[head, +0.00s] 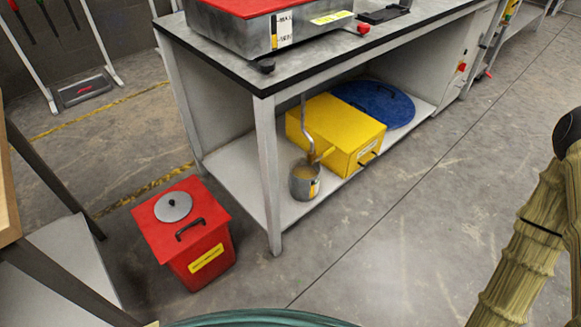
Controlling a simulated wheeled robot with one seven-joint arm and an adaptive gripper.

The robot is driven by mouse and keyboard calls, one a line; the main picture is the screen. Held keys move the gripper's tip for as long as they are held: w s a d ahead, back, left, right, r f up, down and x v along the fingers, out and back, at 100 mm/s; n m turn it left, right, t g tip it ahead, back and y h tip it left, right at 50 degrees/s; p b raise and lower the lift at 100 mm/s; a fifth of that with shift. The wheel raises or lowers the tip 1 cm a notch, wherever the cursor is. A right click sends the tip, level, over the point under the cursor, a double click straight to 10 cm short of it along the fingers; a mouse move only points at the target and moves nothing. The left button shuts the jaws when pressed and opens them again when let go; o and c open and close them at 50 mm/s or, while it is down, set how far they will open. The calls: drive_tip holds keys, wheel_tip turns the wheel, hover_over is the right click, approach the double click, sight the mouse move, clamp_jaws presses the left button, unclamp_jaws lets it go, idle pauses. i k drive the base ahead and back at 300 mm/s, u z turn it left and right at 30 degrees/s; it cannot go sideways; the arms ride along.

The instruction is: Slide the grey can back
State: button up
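The grey can (296,186) stands upright on the lower shelf (240,188) of the workbench, close to the shelf's front edge and just right of the front leg. It is open at the top, with a yellowish content or inside and a yellow-and-white label. A bent grey pipe (305,122) comes down from above and ends at or over the can; I cannot tell whether they touch. My gripper is not in view.
A yellow box (335,128) sits right beside the can, with a blue round lid (375,103) beyond it. The bench leg (268,175) stands to the left. A red bin (199,255) stands on the floor at the left. The floor in front is clear.

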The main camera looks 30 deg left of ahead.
sight(307, 177)
drive_tip(key=k, duration=1.2)
drive_tip(key=u, duration=0.7)
drive_tip(key=i, duration=2.4)
drive_tip(key=z, duration=0.65)
